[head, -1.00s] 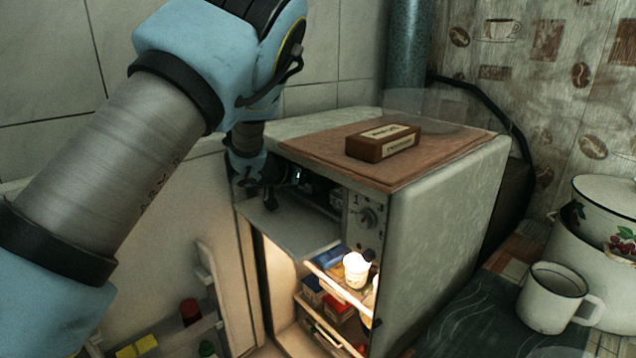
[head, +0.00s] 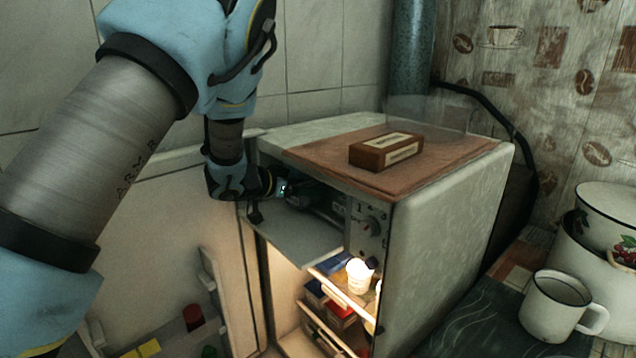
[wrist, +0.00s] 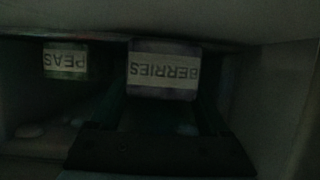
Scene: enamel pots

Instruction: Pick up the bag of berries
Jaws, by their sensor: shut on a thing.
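The bag of berries (wrist: 163,70) is a dark purplish pack with a pale BERRIES label, upside down in the wrist view. It sits between the fingers of my gripper (wrist: 163,98), which is shut on it. In the head view my gripper (head: 318,197) reaches into the freezer compartment at the top of the fridge, and the bag cannot be made out there. A green bag of peas (wrist: 66,62) lies to the left in the wrist view, apart from the berries. The compartment is very dark.
The freezer flap (head: 290,236) hangs open below my gripper. The fridge door (head: 190,240) stands open at left. A brown box (head: 385,150) lies on the fridge top. A white mug (head: 553,303) and enamel pots (head: 608,240) stand at right.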

